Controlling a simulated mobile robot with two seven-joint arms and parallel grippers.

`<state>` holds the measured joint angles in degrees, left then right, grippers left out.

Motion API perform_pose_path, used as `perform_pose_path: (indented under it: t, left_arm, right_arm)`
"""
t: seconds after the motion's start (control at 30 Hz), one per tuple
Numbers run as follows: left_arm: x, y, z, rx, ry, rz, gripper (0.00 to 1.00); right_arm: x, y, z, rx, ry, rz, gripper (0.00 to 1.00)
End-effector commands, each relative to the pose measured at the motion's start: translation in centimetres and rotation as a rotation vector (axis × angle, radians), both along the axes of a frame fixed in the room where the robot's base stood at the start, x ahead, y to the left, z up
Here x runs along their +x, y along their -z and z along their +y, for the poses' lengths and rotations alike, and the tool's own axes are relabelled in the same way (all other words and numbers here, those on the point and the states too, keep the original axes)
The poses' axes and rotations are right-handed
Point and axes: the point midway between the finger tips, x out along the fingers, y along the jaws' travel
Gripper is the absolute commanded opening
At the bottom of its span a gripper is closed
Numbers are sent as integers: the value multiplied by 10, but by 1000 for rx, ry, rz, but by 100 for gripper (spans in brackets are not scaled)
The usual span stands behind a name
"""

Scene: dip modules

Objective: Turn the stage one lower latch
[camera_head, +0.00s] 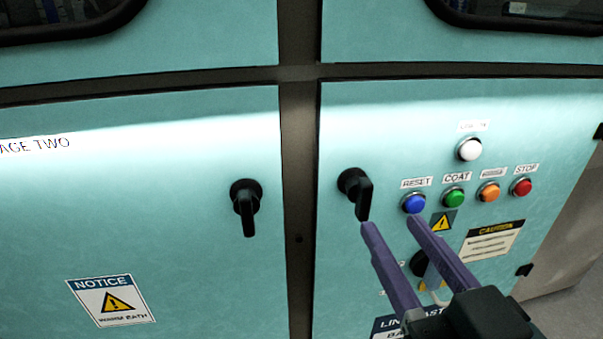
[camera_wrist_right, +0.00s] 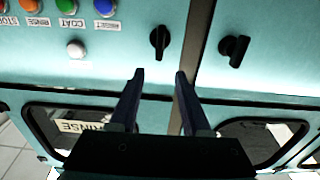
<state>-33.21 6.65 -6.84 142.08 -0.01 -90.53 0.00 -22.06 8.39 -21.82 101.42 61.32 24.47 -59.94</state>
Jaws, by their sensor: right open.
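Two black latch handles show on the teal cabinet doors. One latch (camera_head: 356,192) is on the right door, left of the buttons, its handle pointing down; it also shows in the right wrist view (camera_wrist_right: 159,41). The other latch (camera_head: 245,206) is on the left door, marked "...AGE TWO", also pointing down; the wrist view shows it too (camera_wrist_right: 234,49). No stage one label is readable. My right gripper (camera_head: 391,225) is open and empty, its fingertips just below and right of the right door's latch in the head view. Contact is not visible. My left gripper is out of view.
A white button (camera_head: 469,150) sits above a row of blue (camera_head: 413,203), green (camera_head: 453,197), orange (camera_head: 488,192) and red (camera_head: 521,187) buttons, close to my right gripper. A dark vertical post (camera_head: 299,210) separates the doors. Dark-framed windows are above.

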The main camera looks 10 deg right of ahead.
Motion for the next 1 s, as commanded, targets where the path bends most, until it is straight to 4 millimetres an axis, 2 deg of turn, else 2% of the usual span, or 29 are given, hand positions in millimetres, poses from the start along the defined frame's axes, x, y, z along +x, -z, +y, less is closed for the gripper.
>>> perform_pose_path:
  t: [0.17,0.3,0.5,0.7,0.93,1.0]
  left_arm:
    - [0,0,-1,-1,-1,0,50]
    - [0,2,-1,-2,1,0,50]
    - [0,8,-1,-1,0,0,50]
    - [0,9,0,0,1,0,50]
    - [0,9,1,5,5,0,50]
    - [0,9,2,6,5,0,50]
  right_arm:
    - [23,-2,1,2,3,-5,48]
    - [52,-3,2,3,2,-6,48]
    - [84,-1,3,3,1,-4,48]
    - [97,-1,3,2,1,-2,48]
    - [97,-2,3,2,1,-1,48]
    - [97,-2,3,2,1,-1,42]
